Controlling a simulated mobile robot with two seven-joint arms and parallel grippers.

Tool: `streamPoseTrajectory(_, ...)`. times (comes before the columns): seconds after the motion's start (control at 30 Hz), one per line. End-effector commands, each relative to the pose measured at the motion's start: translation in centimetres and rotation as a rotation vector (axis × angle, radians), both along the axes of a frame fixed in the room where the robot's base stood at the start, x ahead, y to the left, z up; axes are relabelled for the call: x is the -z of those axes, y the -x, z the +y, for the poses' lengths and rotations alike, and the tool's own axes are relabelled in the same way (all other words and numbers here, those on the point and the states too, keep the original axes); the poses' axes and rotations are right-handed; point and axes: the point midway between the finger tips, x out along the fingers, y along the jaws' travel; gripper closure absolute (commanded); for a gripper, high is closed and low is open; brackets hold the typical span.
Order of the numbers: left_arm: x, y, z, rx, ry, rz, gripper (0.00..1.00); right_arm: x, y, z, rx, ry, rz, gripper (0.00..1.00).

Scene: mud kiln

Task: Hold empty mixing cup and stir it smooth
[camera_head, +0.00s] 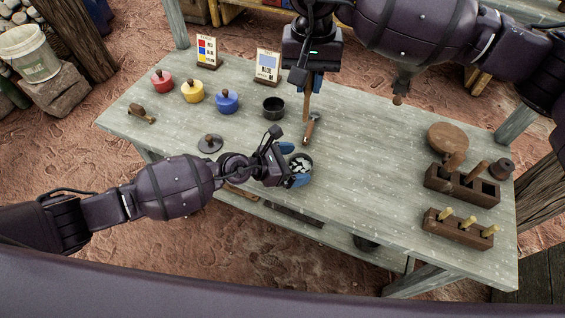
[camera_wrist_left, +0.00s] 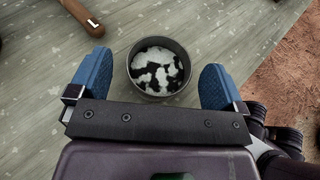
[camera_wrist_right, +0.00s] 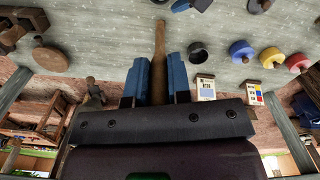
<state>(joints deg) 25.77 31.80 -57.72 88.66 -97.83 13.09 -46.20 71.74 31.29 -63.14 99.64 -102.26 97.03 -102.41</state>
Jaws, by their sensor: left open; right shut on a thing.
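A grey round mixing cup (camera_head: 301,166) stands on the table near its front edge, holding patchy white and black contents; it also shows in the left wrist view (camera_wrist_left: 159,69). My left gripper (camera_head: 294,164) is open, its blue fingers on either side of the cup with gaps between. My right gripper (camera_head: 311,82) is shut on a wooden stick (camera_head: 306,108), held upright above the table behind the cup; the stick also shows in the right wrist view (camera_wrist_right: 159,62). The stick's lower end is outside the cup.
A small dark cup (camera_head: 273,107), lidded red (camera_head: 162,81), yellow (camera_head: 193,92) and blue (camera_head: 227,102) pots and two cards stand at back left. Wooden racks (camera_head: 462,186) stand right. The table's right middle is clear.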

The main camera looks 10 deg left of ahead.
Motion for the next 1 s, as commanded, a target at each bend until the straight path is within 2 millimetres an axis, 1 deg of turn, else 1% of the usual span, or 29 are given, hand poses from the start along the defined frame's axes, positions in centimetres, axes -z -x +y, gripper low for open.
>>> streamPoseTrajectory(0.1,0.2,-0.2,-0.4,0.000,0.000,0.000,0.04,0.0,0.0,0.0,0.000,0.000,0.000,0.98)
streamPoseTrajectory(0.37,0.2,-0.2,-0.5,0.000,0.000,-0.001,0.04,0.0,0.0,0.0,0.000,0.000,0.000,0.98)
streamPoseTrajectory(0.4,0.2,-0.2,-0.5,0.000,0.000,-0.001,0.07,0.0,0.0,0.0,0.000,0.000,0.000,0.98)
streamPoseTrajectory(0.47,0.2,-0.2,-0.5,0.000,0.000,-0.001,0.16,0.0,0.0,0.0,0.000,0.000,0.000,0.98)
streamPoseTrajectory(0.7,0.2,-0.2,-0.4,0.000,0.000,0.000,0.53,0.0,0.0,0.0,0.000,0.000,0.000,0.98)
streamPoseTrajectory(0.77,0.2,-0.2,-0.4,0.000,0.000,0.000,0.61,0.0,0.0,0.0,0.000,0.000,0.000,0.98)
streamPoseTrajectory(0.87,0.2,-0.2,-0.4,0.000,0.000,0.000,0.62,0.3,0.0,0.0,0.001,0.000,0.001,0.98)
streamPoseTrajectory(0.97,0.2,-0.2,-0.4,0.000,0.000,0.000,0.62,1.9,0.0,-0.3,0.002,0.002,0.005,0.98)
streamPoseTrajectory(1.0,0.2,-0.2,-0.4,0.000,0.000,0.000,0.62,2.9,0.1,-0.4,0.003,0.001,0.005,0.98)
